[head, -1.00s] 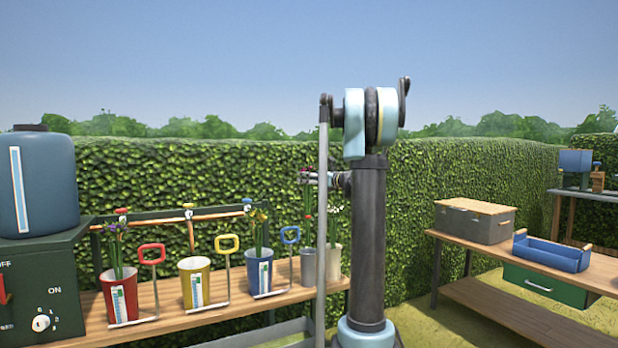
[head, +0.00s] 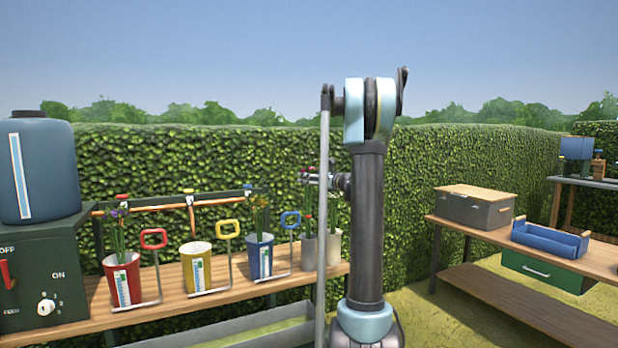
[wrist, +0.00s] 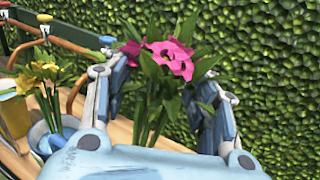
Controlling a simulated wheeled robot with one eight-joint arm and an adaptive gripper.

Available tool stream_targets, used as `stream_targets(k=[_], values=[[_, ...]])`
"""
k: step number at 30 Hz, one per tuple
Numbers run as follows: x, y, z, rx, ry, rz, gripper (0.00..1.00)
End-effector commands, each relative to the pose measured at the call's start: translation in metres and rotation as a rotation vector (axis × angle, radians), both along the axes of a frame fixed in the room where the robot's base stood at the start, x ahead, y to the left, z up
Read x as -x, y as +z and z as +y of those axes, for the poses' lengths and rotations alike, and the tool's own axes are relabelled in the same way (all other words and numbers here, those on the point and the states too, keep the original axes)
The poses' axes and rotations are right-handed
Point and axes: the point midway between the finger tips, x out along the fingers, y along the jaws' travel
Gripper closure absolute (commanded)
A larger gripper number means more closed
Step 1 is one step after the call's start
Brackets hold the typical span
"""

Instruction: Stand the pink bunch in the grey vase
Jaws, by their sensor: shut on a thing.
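The pink bunch (wrist: 170,58) is upright between the fingers of my gripper (wrist: 158,105) in the wrist view, with green leaves and stems running down out of sight behind my gripper. In the head view my gripper (head: 314,178) is above the bench, left of my arm's column, and stems (head: 308,212) hang under it. The grey vase (head: 309,252) stands on the bench below the stems, partly covered by my arm. I cannot tell whether the stem ends are inside its mouth. The vase is hidden in the wrist view.
On the bench (head: 172,279) stand a red bucket (head: 123,281) with flowers, a yellow bucket (head: 196,268), a blue bucket (head: 260,258) with yellow flowers and a pale bucket (head: 334,246) beside the grey vase. A hedge is behind. A second table (head: 473,234) stands right.

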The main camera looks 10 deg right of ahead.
Motion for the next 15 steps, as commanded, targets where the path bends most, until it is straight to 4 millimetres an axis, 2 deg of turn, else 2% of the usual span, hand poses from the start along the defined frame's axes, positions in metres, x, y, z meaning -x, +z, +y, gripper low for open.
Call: stream_targets(k=[15], values=[[0.0,-0.033,0.0,0.0,0.0,0.0,0.95]])
